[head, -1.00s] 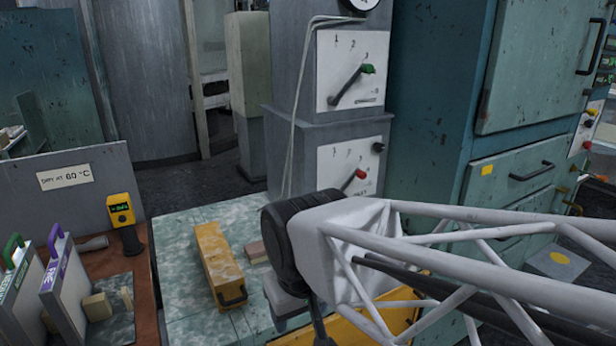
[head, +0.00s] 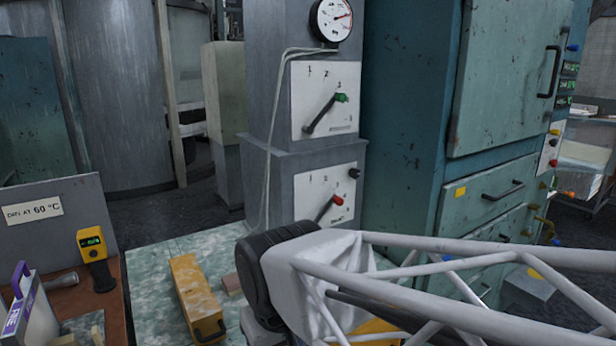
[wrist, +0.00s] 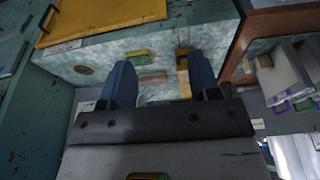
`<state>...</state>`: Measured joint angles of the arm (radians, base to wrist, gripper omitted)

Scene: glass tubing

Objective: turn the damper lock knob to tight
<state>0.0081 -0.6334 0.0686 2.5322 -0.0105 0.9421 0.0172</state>
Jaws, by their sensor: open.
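In the head view a grey column carries two white dial panels. The upper panel (head: 326,98) has a lever with a green tip (head: 341,98). The lower panel (head: 323,192) has a lever with a red tip (head: 336,201). A small black knob (head: 354,173) sits at the lower panel's upper right; I take it as the lock knob, but its setting is too small to read. My gripper (wrist: 161,80) is open and empty in the wrist view, its two blue fingers apart, pointing over the speckled bench. In the head view the fingers are hidden by my arm, below the panels.
A round gauge (head: 331,20) sits above the panels. A teal cabinet (head: 407,120) stands right of the column. A yellow handheld meter (head: 93,245) is at left.

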